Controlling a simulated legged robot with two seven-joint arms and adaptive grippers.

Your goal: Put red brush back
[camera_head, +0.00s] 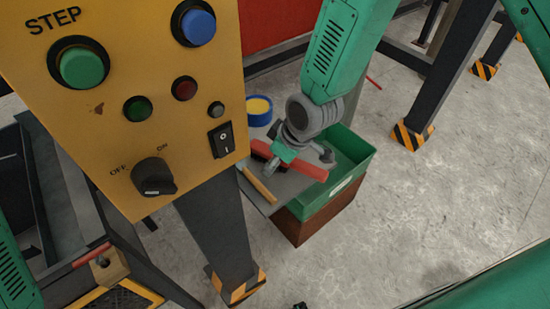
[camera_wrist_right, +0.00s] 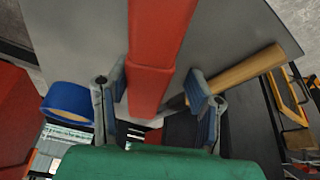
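The red brush (camera_head: 302,167) lies on a grey shelf surface (camera_head: 290,188) behind the yellow control panel. It also shows as a long red bar (camera_wrist_right: 158,45) in the right wrist view. My right gripper (camera_head: 276,158) is down at the brush. In the wrist view its two blue-padded fingers (camera_wrist_right: 158,98) stand apart on either side of the red bar, with narrow gaps showing. I cannot see a firm grip. The brush's lower end is partly hidden by my gripper. My left gripper is not in view.
A blue tape roll (camera_head: 258,110) and a wooden handle (camera_head: 257,186) lie close to the brush. The yellow control panel (camera_head: 115,185) blocks the left side. Open concrete floor (camera_head: 430,200) lies right.

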